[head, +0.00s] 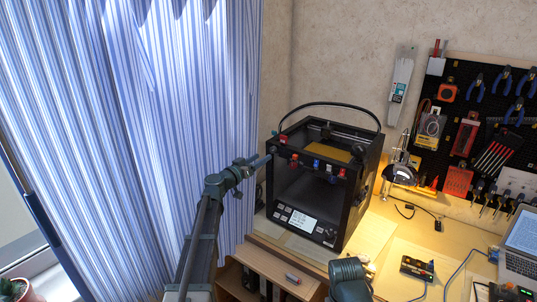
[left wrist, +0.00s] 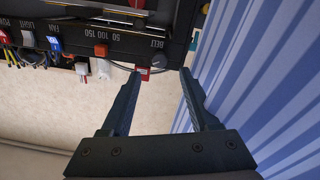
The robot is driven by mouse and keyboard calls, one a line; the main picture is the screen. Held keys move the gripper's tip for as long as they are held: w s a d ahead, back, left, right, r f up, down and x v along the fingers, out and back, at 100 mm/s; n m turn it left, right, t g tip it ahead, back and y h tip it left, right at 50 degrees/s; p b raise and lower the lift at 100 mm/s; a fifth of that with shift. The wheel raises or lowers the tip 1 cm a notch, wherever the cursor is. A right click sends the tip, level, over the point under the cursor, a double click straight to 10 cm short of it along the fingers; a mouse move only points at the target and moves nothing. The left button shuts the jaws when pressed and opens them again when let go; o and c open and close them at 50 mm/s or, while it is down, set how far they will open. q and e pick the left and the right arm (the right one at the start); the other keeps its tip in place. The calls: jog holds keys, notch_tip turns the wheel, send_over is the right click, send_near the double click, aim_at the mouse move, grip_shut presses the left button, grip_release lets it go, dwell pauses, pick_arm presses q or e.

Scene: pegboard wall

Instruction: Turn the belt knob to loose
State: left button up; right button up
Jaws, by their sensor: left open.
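The belt knob (left wrist: 158,62) is a small dark knob under the BELT label on the black 3D printer (left wrist: 70,38), which looks upside down in the left wrist view. My left gripper (left wrist: 160,72) is open, with one fingertip on each side of the knob in the picture. I cannot tell whether the fingers touch it. In the head view my left gripper (head: 264,160) reaches the upper left front corner of the printer (head: 342,215); the knob is too small to make out there.
A row of coloured switches (head: 316,165) runs along the printer's upper front edge. A striped curtain (head: 130,120) hangs close on the left. A lamp (head: 402,170), a laptop (head: 521,240) and small electronics are to the right, below a pegboard of tools (head: 480,110).

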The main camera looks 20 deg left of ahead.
aim_at(272, 151)
pick_arm(q)
jog(key=shift+x, duration=2.8)
grip_shut()
